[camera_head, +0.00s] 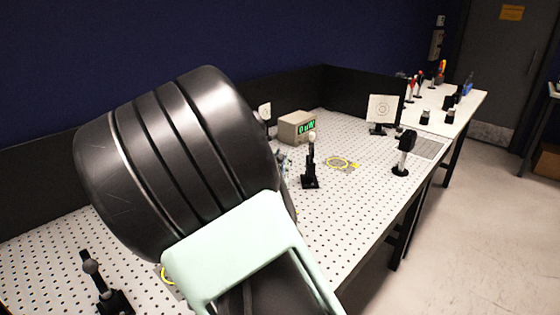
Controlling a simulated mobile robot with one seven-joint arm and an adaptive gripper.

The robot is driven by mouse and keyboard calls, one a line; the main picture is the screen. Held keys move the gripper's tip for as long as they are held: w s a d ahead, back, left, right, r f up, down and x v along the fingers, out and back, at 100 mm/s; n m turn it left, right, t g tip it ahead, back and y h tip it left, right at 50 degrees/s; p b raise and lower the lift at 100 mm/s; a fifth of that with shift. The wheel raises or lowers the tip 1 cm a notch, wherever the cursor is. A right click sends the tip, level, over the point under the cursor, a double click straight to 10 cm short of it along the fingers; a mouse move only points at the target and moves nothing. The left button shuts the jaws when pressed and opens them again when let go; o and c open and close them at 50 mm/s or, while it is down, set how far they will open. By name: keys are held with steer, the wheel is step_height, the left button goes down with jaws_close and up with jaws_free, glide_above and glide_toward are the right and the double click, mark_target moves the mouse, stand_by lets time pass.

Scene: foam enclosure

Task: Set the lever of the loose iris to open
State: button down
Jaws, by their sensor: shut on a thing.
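My own arm, a large dark ribbed link with a pale green part, fills the left and centre of the head view and hides much of the table behind it. My gripper is not visible; the arm covers that area. No iris lever can be made out. A black round-headed mount on a pale post (404,152) stands upright near the table's right edge. A post with a pale top on a black base (310,165) stands near the middle. I cannot tell whether either is the loose iris. A small partly hidden grey item (283,165) shows beside the arm.
The perforated white table (350,205) has bare room at its front right. Another black mount (100,285) stands at bottom left.

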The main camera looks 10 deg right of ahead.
steer(key=c, duration=1.8)
jaws_free()
steer(key=v, duration=1.2)
steer(key=shift+c, duration=0.5)
